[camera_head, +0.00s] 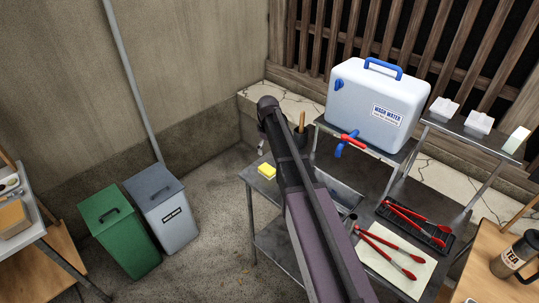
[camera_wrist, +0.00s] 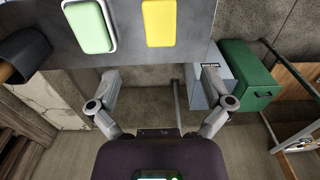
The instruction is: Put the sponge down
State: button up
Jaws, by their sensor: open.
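A yellow sponge (camera_head: 267,170) lies flat near the left edge of the metal table (camera_head: 262,190). It also shows in the wrist view (camera_wrist: 160,22), at the top middle. My gripper (camera_wrist: 159,72) is open, its two fingers spread wide with nothing between them. The sponge is beyond the fingertips in that view, apart from them. A pale green block on a white dish (camera_wrist: 90,25) lies left of the sponge. In the head view my arm crosses the table and hides part of its middle.
A dark pot with a wooden handle (camera_head: 300,135) stands behind my arm. A wash water tank (camera_head: 372,105) stands on a raised shelf. Red tongs (camera_head: 390,250) lie at the right. Green (camera_head: 120,230) and grey (camera_head: 165,215) bins stand left, with bare floor between them and the table.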

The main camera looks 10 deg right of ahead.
jog(key=s+m, duration=0.6)
jog(key=s, duration=1.8)
jog(key=shift+s+a+m, duration=0.3)
jog(key=shift+s+m, duration=0.05)
jog(key=shift+m, duration=0.05)
jog(key=c, duration=0.6)
jog(key=shift+s, duration=0.1)
